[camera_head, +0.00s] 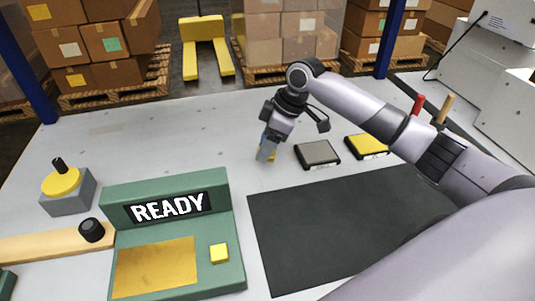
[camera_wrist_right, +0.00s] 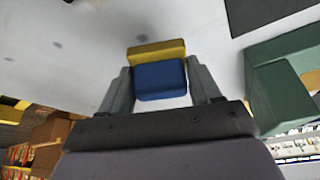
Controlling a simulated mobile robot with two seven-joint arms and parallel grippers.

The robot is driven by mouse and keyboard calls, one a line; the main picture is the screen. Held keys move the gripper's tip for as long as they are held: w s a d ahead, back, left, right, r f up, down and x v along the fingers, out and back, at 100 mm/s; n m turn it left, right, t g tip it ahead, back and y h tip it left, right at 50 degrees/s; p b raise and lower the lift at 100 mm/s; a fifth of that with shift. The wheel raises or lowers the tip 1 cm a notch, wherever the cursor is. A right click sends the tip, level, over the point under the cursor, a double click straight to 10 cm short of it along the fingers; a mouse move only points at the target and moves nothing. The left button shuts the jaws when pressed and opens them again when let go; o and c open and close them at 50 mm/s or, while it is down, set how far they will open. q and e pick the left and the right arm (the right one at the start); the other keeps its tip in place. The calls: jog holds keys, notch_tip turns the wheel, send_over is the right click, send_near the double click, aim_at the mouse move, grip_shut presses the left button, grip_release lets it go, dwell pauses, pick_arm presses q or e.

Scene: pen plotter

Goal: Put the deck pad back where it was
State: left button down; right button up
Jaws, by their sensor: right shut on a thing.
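My right gripper (camera_head: 266,153) is shut on a small blue block with a yellow part (camera_wrist_right: 160,78). In the right wrist view the blue face sits between the two fingers (camera_wrist_right: 161,92), with the yellow part just beyond it. In the head view the fingers mostly hide the block, and it is low over the white table, left of the grey pad. I cannot tell whether it touches the table. A dark-edged grey pad (camera_head: 317,153) and a yellow pad (camera_head: 367,146) lie to the right. No label shows which piece is the deck pad. My left gripper is out of view.
A black mat (camera_head: 345,220) lies in front of the pads. A green console (camera_head: 175,215) reading READY, with a yellow button (camera_head: 219,253), stands front left. Red and tan upright handles (camera_head: 418,104) stand at right.

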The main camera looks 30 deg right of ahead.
jog(key=shift+f, duration=1.9)
jog(key=o, duration=1)
jog(key=shift+f, duration=0.1)
jog(key=v, duration=1.2)
jog(key=shift+p, duration=0.4)
